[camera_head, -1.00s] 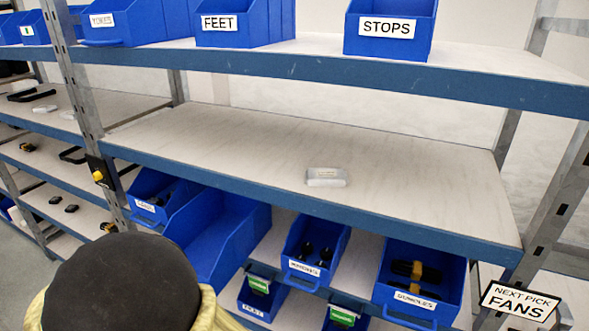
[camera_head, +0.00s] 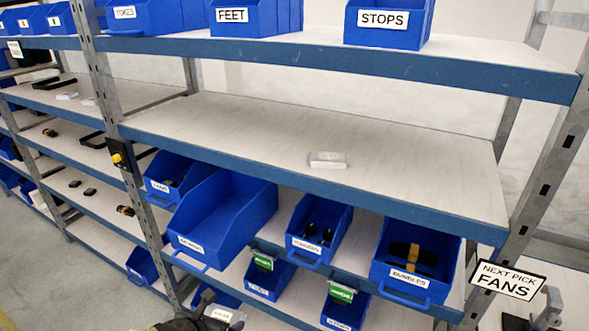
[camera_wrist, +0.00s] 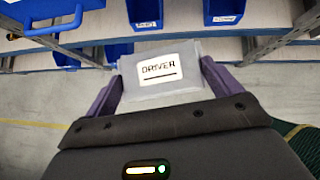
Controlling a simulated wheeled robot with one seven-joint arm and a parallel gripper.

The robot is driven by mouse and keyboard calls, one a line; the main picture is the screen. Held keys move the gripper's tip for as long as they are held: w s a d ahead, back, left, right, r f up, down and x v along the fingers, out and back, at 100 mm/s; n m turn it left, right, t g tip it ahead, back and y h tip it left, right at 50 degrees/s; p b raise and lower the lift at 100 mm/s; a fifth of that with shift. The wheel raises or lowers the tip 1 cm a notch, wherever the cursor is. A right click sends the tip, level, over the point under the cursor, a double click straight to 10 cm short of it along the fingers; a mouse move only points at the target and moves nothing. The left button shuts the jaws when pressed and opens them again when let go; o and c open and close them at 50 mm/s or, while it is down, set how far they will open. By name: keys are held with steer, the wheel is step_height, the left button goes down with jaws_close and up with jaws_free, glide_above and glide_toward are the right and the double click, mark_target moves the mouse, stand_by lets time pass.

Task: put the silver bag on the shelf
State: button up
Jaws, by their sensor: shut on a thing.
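The silver bag (camera_wrist: 188,92) is a grey pouch with a white label reading DRIVER, seen in the wrist view. My gripper (camera_wrist: 160,74) is shut on it, with one purple finger at each side. The shelf (camera_head: 240,127) is a pale board with a blue front edge, mostly bare, in the head view. A small silver-white packet (camera_head: 328,160) lies on it right of centre.
Above the shelf stand blue bins, including FEET (camera_head: 233,16) and STOPS (camera_head: 384,20). Below are several blue bins, one large empty-looking bin (camera_head: 228,208) among them. Metal posts (camera_head: 92,75) flank the shelf. A NEXT PICK FANS sign (camera_head: 508,280) is at lower right. Much of the shelf is free.

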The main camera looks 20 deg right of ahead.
mark_target(230, 313)
steer(key=shift+n+y, duration=0.4)
steer(key=shift+n, duration=0.3)
steer(key=d, duration=0.1)
steer(key=w+d+f, duration=0.1)
steer(key=w+d, duration=0.1)
steer(key=shift+w+d+f, duration=0.2)
steer(key=shift+d+f, duration=0.1)
steer(key=shift+w+d+r+n+t+y, duration=0.25)
steer(key=shift+w+d+r+n+y, duration=0.6)
steer(key=shift+w+d, duration=1.35)
steer(key=shift+w+d+r+n+t+y, duration=0.3)
steer(key=shift+w+d+r+n+y, duration=0.55)
steer(key=shift+w+d, duration=1.3)
steer(key=shift+w+d+r+n+t+y, duration=0.25)
steer(key=shift+w+d+r+n+y, duration=0.65)
steer(key=shift+d, duration=2.2)
steer(key=shift+w+f+h, duration=0.35)
steer(key=shift+h, duration=0.05)
